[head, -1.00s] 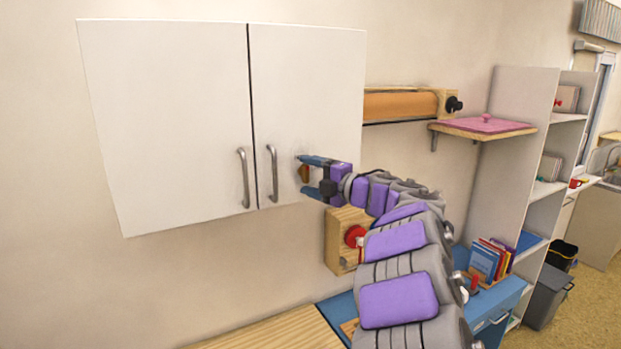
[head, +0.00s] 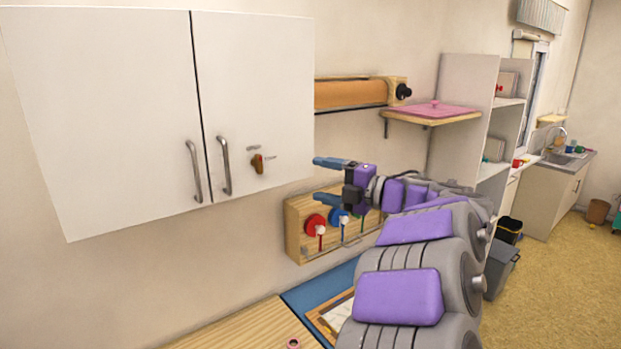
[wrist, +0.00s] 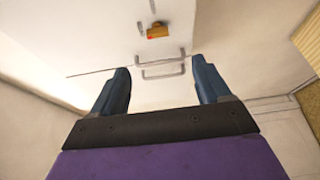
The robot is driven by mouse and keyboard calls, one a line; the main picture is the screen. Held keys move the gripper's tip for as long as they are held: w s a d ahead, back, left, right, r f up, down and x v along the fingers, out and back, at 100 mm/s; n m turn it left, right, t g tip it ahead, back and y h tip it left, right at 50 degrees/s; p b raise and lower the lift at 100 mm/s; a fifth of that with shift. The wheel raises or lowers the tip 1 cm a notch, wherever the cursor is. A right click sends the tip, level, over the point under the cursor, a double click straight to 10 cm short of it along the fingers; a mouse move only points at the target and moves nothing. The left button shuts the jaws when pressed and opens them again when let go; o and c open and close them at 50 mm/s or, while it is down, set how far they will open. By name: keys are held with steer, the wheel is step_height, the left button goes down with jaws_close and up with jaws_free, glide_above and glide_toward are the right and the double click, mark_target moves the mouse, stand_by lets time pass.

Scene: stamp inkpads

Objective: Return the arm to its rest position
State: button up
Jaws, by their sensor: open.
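My gripper (head: 322,178) is open and empty in the head view, its two blue fingers apart. It is to the right of the white wall cabinet (head: 100,120), clear of the doors. In the wrist view both fingers (wrist: 162,88) are spread with nothing between them. The cabinet's two metal handles (head: 225,165) show in the head view, and the doors are shut. A small brown and orange key-like piece (head: 258,163) sits on the right door, and it also shows in the wrist view (wrist: 157,30).
A wooden rack (head: 293,240) with red and blue round pieces is on the wall beneath my gripper. A pink-topped shelf (head: 430,112) and white shelving (head: 465,95) are to the right. A wooden surface (head: 245,330) lies below. Open floor (head: 560,270) is at the right.

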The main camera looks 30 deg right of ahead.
steer(key=shift+s, duration=0.2)
steer(key=shift+w, duration=0.1)
stand_by(0.4)
step_height(320, 180, up, 4)
steer(key=w+d+m+t+h+b, duration=0.3)
steer(key=m+h, duration=0.7)
steer(key=h, duration=0.1)
steer(key=s+a+f+m+g+h+b, duration=0.1)
steer(key=s+a+f+m+g, duration=0.25)
steer(key=f, duration=0.45)
steer(key=s+a+f+m+g+h+b, duration=0.1)
steer(key=s+a+f+m+g+b, duration=0.15)
steer(key=s+f+m+g, duration=0.4)
steer(key=s+a+f+m+g+h, duration=0.1)
steer(key=s+a+f+m, duration=0.2)
steer(key=f, duration=0.7)
steer(key=s+a+f+g+y+b, duration=0.2)
steer(key=s+a+f+g, duration=0.3)
steer(key=s+a+f, duration=0.3)
steer(key=s+a+f+g+y+b, duration=0.2)
steer(key=s+a+f+g+y, duration=0.2)
steer(key=s+a+f, duration=0.5)
steer(key=s+a+g, duration=0.1)
steer(key=s+a, duration=0.3)
steer(key=s, duration=0.3)
steer(key=shift+s+f+y, duration=0.25)
steer(key=shift+s+y, duration=0.15)
